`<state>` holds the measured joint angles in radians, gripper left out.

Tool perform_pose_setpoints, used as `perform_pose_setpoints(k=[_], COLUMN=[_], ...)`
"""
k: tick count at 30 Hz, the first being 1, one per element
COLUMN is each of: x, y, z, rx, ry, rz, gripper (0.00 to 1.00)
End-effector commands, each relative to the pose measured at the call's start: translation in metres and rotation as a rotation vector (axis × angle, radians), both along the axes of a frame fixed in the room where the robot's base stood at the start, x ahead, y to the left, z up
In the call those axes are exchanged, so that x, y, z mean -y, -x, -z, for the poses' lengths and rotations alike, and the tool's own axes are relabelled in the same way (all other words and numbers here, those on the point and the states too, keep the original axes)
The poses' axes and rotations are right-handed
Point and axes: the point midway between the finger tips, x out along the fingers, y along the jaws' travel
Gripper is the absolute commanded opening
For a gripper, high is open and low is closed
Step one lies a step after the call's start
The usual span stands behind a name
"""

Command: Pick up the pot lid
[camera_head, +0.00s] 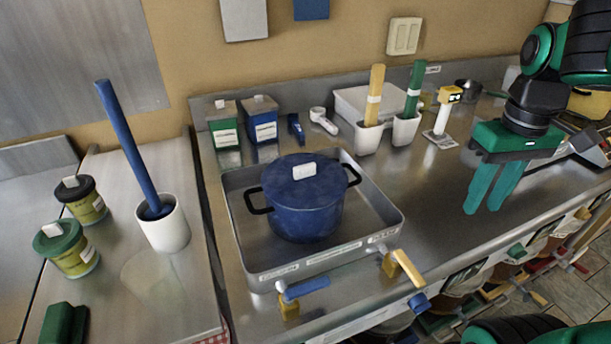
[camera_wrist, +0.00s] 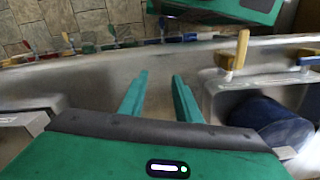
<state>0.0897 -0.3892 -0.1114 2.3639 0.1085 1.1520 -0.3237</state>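The pot lid (camera_head: 292,181) is blue with a white block-shaped knob (camera_head: 304,171) on top. It sits on a blue pot (camera_head: 306,222) with black side handles. The pot stands in a shallow metal tray (camera_head: 262,262) on the steel counter. My gripper (camera_head: 483,212) is to the right of the pot, above the counter, with its green fingers pointing down. In the wrist view the two fingers (camera_wrist: 160,82) are apart with nothing between them. Part of the blue pot (camera_wrist: 250,112) shows at the right of the wrist view.
Two white holders with a yellow stick (camera_head: 375,95) and a green stick (camera_head: 415,88) stand behind the tray, to its right. A white cup (camera_head: 164,228) with a tall blue stick stands left. Two lidded boxes (camera_head: 262,118) stand behind the pot. Counter between tray and gripper is clear.

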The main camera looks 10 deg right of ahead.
Motion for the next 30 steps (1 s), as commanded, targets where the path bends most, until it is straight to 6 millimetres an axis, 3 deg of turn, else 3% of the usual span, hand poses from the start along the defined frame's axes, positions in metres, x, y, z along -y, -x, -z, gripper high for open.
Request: perform_pose_setpoints(k=[1, 6, 10, 15, 18, 21, 30], x=[-0.023, -0.113, -0.191, -0.274, -0.304, -0.318, -0.319], y=[-0.027, -0.09, -0.116, -0.124, -0.122, -0.12, -0.12], z=[-0.015, -0.06, -0.088, -0.113, -0.121, -0.123, -0.085], rx=[0.003, 0.002, 0.002, 0.001, 0.001, -0.001, -0.004], ry=[0.003, 0.006, 0.004, -0.002, -0.006, -0.008, -0.009], rz=[-0.179, -0.768, -1.192, -1.61, -1.758, -1.835, -1.854], gripper=[0.3, 0.3, 0.3, 0.3, 0.3, 0.3, 0.3])
